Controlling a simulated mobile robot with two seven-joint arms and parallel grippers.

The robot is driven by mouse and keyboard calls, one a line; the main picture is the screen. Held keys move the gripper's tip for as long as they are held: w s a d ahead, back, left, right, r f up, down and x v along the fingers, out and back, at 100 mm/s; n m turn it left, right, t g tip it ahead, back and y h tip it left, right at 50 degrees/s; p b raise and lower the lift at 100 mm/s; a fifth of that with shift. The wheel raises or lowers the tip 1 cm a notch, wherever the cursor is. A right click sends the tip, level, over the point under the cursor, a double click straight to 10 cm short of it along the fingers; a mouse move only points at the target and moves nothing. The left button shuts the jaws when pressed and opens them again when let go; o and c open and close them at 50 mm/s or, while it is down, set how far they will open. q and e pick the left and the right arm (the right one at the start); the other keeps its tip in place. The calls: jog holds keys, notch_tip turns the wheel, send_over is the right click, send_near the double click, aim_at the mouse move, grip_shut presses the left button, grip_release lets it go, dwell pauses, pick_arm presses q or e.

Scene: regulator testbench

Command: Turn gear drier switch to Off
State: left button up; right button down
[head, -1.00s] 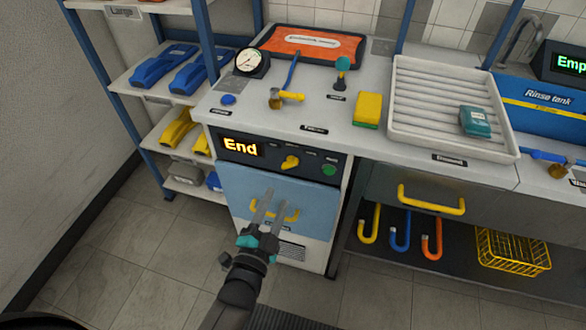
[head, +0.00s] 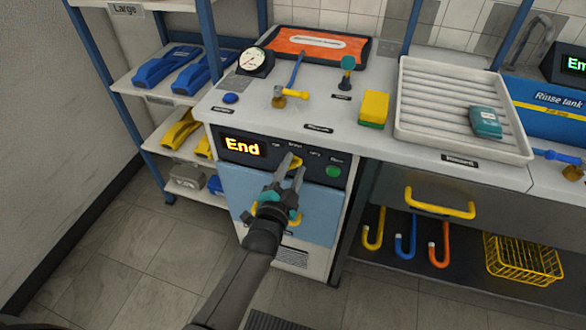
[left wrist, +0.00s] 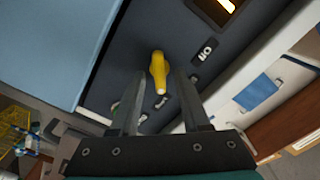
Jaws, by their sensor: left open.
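The gear drier switch is a yellow knob (head: 296,161) on the dark control panel (head: 312,166), between the lit "End" display (head: 242,146) and a green button (head: 333,171). My left gripper (head: 293,164) is open in front of the knob and partly hides it in the head view. In the left wrist view the yellow knob (left wrist: 158,70) shows between the fingertips of my left gripper (left wrist: 158,80), with a gap on both sides. I cannot tell whether the fingers reach around it in depth. Small white labels surround the knob. My right gripper is not in view.
The blue drier door with a yellow handle (head: 293,222) is below the panel. The worktop above holds a gauge (head: 255,62), a yellow-green sponge (head: 374,108) and a white tray (head: 405,140). A shelf of blue and yellow parts stands left.

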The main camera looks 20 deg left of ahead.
pick_arm(q)
grip_shut()
dwell(0.7)
